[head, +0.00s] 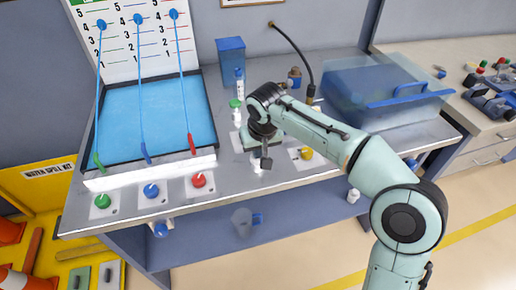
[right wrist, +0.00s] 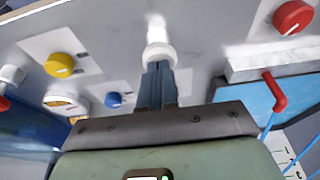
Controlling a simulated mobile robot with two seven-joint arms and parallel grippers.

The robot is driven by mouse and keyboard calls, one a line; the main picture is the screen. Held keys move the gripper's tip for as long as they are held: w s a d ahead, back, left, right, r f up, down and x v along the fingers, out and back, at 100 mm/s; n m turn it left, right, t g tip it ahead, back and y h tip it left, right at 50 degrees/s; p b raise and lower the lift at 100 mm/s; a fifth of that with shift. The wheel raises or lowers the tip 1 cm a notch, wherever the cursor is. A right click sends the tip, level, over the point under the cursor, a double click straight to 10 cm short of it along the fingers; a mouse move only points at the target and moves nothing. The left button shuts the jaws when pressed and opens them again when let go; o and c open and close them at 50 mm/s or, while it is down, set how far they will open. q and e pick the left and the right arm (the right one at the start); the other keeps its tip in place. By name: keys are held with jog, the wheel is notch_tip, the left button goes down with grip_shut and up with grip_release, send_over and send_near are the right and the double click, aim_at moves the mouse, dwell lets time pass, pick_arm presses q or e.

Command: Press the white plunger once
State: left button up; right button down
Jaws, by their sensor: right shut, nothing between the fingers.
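The white plunger (head: 257,168) is at the front edge of the grey bench in the head view, partly hidden by my right gripper. In the right wrist view the white plunger (right wrist: 159,55) has a round white head and a pale stem. My right gripper (head: 265,163) is shut and empty, with its fingertips right at the plunger. In the right wrist view the shut fingers (right wrist: 158,70) line up with the plunger's head. I cannot tell whether they touch it. My left gripper is not in view.
Green (head: 102,201), blue (head: 151,190) and red (head: 198,180) knobs sit left along the bench front. A yellow knob (head: 307,153) sits to the right.

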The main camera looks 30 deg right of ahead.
notch_tip(320, 180, up, 5)
jog(key=p, duration=0.3)
jog(key=shift+s+r, duration=0.1)
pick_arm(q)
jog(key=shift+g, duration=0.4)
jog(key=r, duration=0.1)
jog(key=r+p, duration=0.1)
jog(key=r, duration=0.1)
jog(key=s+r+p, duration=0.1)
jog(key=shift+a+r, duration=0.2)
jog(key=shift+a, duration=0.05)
pick_arm(e)
jog(key=v, duration=0.8)
jog(key=shift+s+r, duration=0.2)
jog(key=shift+r, duration=0.05)
